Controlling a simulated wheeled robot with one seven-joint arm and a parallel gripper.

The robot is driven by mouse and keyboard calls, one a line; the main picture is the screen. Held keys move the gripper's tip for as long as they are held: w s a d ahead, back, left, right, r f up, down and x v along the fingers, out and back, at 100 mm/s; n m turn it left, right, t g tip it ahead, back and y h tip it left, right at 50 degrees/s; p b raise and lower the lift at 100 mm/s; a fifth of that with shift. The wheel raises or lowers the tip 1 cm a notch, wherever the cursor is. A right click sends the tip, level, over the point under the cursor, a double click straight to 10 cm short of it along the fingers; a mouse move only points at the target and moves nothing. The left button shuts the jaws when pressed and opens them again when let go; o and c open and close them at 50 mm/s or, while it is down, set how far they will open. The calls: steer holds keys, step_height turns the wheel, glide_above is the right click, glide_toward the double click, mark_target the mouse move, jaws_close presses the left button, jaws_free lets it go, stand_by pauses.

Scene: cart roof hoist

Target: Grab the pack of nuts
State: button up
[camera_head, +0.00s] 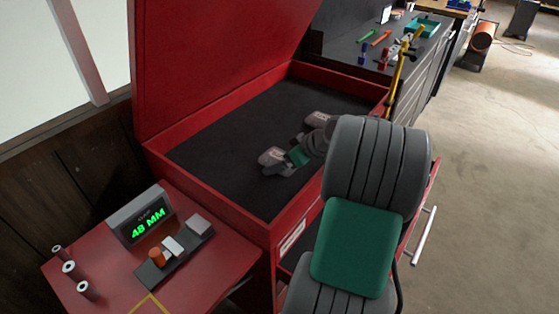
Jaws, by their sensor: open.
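My gripper (294,138) is open over the black-lined compartment of the red tool cart (215,218). Its two pale grey fingers are spread apart, one toward the front left and one toward the back right. I see nothing held between them. I cannot make out a pack of nuts in this view. My grey and green arm covers the cart's front right part, and the area right under the gripper is partly hidden.
The cart's red lid (215,60) stands open at the left. A red side table (215,262) holds a display (148,222) reading 48 MM, small rollers (70,269) and a dark holder (150,275) with small pieces. A tool-covered bench (345,48) stands behind.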

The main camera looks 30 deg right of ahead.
steer(key=c, duration=1.5)
steer(key=shift+r, duration=0.1)
